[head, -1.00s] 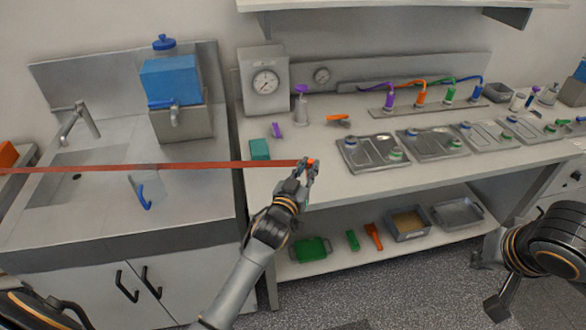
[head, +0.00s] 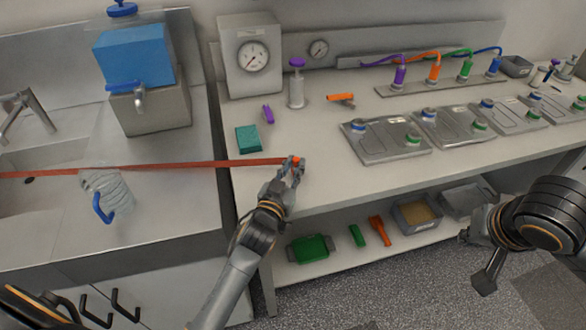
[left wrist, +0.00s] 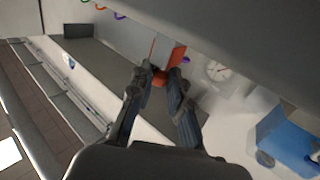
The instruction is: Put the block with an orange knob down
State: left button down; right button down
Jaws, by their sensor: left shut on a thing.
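My left gripper (head: 293,170) is shut on an orange knob (head: 295,160) above the front left part of the bench. A long, thin red strip (head: 200,164) runs from the left picture edge to this knob. In the left wrist view, the fingers of my left gripper (left wrist: 160,76) close around the orange knob (left wrist: 160,80), with a grey block-like piece (left wrist: 165,48) and an orange-red flat face (left wrist: 177,58) just beyond. The block's full shape is hard to tell. My right gripper (head: 487,281) hangs at the lower right, in front of the bench; its jaws are unclear.
The bench top (head: 310,130) has free room around a teal block (head: 248,139), a purple piece (head: 268,114) and an orange piece (head: 341,98). Metal plates (head: 385,141) line its right. A gauge box (head: 250,55) stands behind; a sink counter (head: 165,190) is at left.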

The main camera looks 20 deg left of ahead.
pick_arm(q)
jog(key=shift+w+f, duration=0.1)
jog(key=shift+w, duration=0.15)
jog(key=shift+s+d, duration=0.15)
jog(key=shift+s, duration=0.15)
jog(key=c, duration=1.7)
grip_release()
jog(key=o, duration=0.4)
jog(key=shift+w+f, duration=0.1)
jog(key=shift+w, duration=0.05)
